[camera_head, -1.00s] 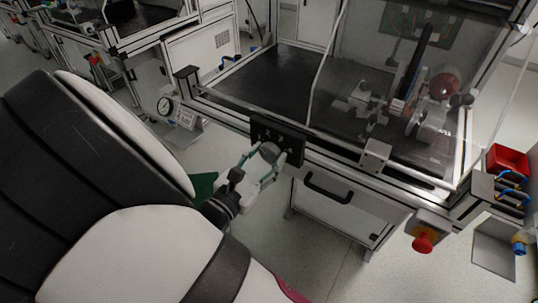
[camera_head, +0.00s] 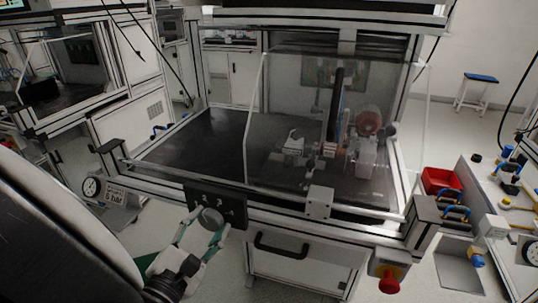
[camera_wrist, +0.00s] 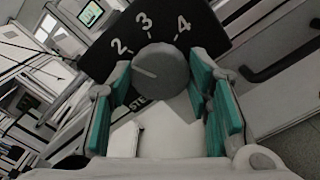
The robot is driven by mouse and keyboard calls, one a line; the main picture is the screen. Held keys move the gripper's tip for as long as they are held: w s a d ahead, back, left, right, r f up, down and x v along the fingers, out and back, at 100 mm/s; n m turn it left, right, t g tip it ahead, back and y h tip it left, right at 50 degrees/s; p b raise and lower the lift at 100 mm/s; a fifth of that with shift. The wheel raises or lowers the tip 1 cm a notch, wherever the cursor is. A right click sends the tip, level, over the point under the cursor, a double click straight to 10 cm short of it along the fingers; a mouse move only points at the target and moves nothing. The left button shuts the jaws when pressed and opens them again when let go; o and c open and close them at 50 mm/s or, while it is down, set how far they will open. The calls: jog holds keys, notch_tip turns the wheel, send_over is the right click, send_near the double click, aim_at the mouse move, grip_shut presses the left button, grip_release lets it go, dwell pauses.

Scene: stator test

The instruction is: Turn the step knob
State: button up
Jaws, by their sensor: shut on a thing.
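The step knob (camera_head: 211,219) is a round grey dial on a black panel (camera_head: 235,203) at the front of the workstation. In the wrist view the knob (camera_wrist: 160,70) has a thin pointer line toward the upper left, just below the printed 2. The numbers 2, 3 and 4 show around it, and the lettering below is partly hidden. My gripper (camera_head: 205,229) has its green-padded fingers on either side of the knob. In the wrist view my gripper (camera_wrist: 163,80) is shut on it, with the left finger covering part of the panel.
A black drawer handle (camera_head: 283,246) sits right of and below the panel. A red emergency button (camera_head: 389,281) is farther right. A pressure gauge (camera_head: 91,188) stands at the left. A clear guard (camera_head: 256,120) encloses the machine above. A red bin (camera_head: 441,180) is at the right.

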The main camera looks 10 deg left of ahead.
dwell(0.3)
jog(key=o, duration=1.1)
jog(key=shift+o, duration=0.2)
